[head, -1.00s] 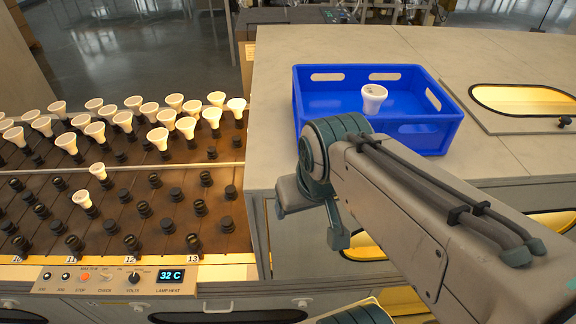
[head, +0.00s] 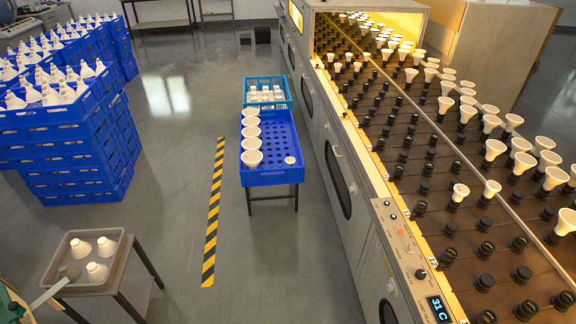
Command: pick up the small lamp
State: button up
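Small white lamps stand in black sockets on the brown rack. A single smaller white piece (head: 290,160) sits at the right in a blue crate (head: 272,178), beside a row of larger white lamps (head: 251,141). I cannot tell which one is the small lamp of the task. My gripper is not in view, so whether it holds anything is hidden.
A light blue crate (head: 267,82) stands behind the blue one. A grey tray (head: 80,287) with three white lamps is on a stand at lower left. Stacked blue crates (head: 75,185) fill the far left. Floor around the yellow-black strip (head: 214,210) is clear.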

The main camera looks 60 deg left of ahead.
aim_at(290, 161)
jog(key=u, duration=2.25)
